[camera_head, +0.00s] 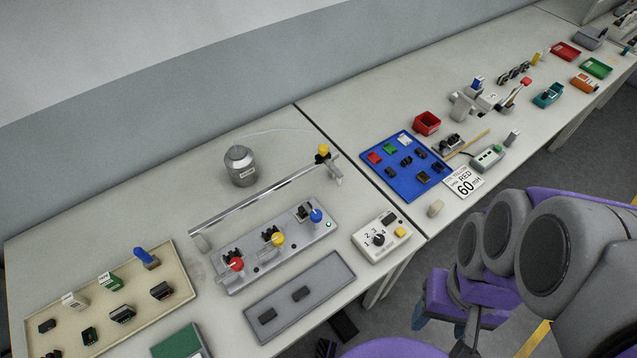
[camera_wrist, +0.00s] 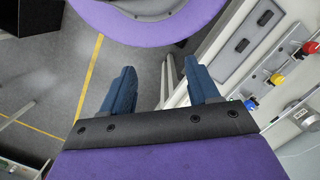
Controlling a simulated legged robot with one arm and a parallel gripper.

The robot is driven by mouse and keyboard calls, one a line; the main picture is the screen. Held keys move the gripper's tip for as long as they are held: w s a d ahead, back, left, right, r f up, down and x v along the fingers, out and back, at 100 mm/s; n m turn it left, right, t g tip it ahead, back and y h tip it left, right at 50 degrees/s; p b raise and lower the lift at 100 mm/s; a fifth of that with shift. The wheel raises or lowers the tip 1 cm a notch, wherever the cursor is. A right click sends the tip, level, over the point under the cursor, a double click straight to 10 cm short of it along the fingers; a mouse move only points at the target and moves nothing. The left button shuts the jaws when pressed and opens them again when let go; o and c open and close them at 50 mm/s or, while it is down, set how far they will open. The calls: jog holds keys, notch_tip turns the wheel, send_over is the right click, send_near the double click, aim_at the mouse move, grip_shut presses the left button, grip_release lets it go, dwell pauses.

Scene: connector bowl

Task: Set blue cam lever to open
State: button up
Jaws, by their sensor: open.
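The blue cam lever (camera_head: 316,216) has a round blue knob and sits at the right end of a grey lever panel (camera_head: 262,262). The yellow lever (camera_head: 278,239) and red lever (camera_head: 236,264) are in line to its left. In the wrist view the blue knob (camera_wrist: 250,104) shows at the right, beyond the right finger. My gripper (camera_head: 440,324) is off the front edge of the bench, to the right of and apart from the lever. In the wrist view my gripper (camera_wrist: 160,68) has its blue fingers spread, with nothing between them.
A dial box (camera_head: 381,237) stands right of the lever panel, near the front edge. A grey tray (camera_head: 300,296) lies in front of the panel. A metal rail (camera_head: 262,195) and a silver canister (camera_head: 239,165) are behind it. A beige tray (camera_head: 110,300) is at left.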

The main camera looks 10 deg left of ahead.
jog(key=shift+w, duration=0.1)
dwell(0.5)
jog(key=w+a+r, duration=0.2)
jog(key=w, duration=0.4)
jog(key=w+a+r, duration=0.1)
jog(key=w+a, duration=0.2)
jog(key=w, duration=0.3)
jog(key=w+a+g, duration=0.1)
jog(key=w+a, duration=0.5)
jog(key=w, duration=0.3)
jog(key=g, duration=0.2)
send_over(316, 213)
jog(key=w, duration=0.7)
notch_tip(316, 213, down, 10)
jog(key=r, duration=0.1)
jog(key=shift+n, duration=0.5)
jog(key=x, duration=0.6)
jog(key=b+x, duration=0.1)
jog(key=x, duration=0.4)
jog(key=b+x, duration=0.1)
jog(key=x, duration=0.5)
jog(key=shift+w+f, duration=0.15)
jog(key=shift+f, duration=0.25)
jog(key=c, duration=1)
